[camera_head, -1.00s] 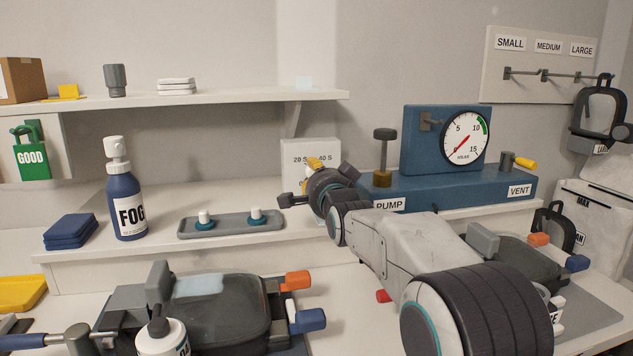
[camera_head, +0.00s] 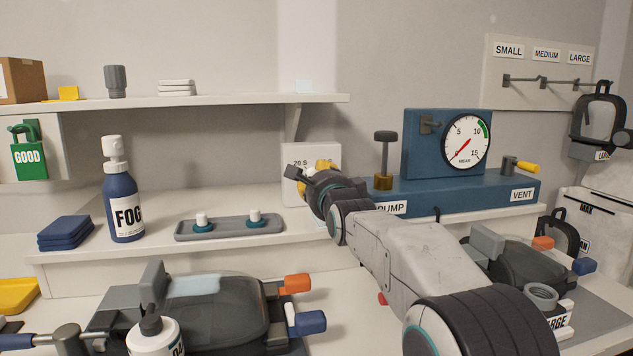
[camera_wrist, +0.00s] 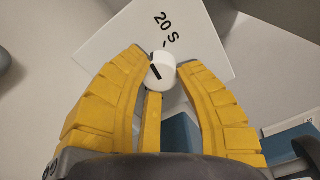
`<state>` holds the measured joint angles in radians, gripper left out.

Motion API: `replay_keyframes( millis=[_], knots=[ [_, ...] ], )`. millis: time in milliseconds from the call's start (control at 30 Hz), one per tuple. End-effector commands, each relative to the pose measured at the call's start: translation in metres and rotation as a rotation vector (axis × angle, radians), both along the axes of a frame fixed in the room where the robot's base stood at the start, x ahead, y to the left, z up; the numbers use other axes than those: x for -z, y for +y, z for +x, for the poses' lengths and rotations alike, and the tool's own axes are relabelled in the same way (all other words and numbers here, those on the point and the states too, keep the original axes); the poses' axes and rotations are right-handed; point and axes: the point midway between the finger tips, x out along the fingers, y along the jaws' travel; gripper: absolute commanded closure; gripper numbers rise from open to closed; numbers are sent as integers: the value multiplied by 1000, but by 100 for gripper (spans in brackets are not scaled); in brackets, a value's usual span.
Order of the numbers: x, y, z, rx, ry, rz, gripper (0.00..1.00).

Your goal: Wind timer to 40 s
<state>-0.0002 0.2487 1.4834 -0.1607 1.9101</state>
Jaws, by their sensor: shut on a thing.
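The timer (camera_head: 312,151) is a white box on the bench ledge, left of the pump. Its "20 S" label shows in the head view; my gripper covers the "40 S" label. In the wrist view the timer's white face (camera_wrist: 205,38) lies tilted, with "20 S" and a short tick above the knob. The round white timer knob (camera_wrist: 163,69) has a black pointer line, angled toward the upper left of that picture and off the 20 S tick. My gripper (camera_wrist: 162,75), with yellow fingers, is shut on the knob. In the head view my gripper (camera_head: 323,168) is at the timer's front.
The blue pump unit (camera_head: 455,192) with its gauge stands just right of the timer. A grey tray (camera_head: 230,231) with two white-topped pieces and a FOG bottle (camera_head: 124,205) stand to the left. A shelf (camera_head: 230,99) runs above.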

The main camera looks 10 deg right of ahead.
Motion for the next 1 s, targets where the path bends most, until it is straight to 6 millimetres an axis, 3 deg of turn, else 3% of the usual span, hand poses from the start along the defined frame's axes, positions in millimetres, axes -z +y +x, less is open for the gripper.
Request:
replay_keyframes(
  millis=[500,533,800,1000],
  knots=[
    [-3,-1,0,1,-7,19,100],
    [-3,-1,0,1,-7,19,66],
    [-1,0,0,1,-3,19,42],
    [0,0,0,0,-1,19,41]
  ],
)
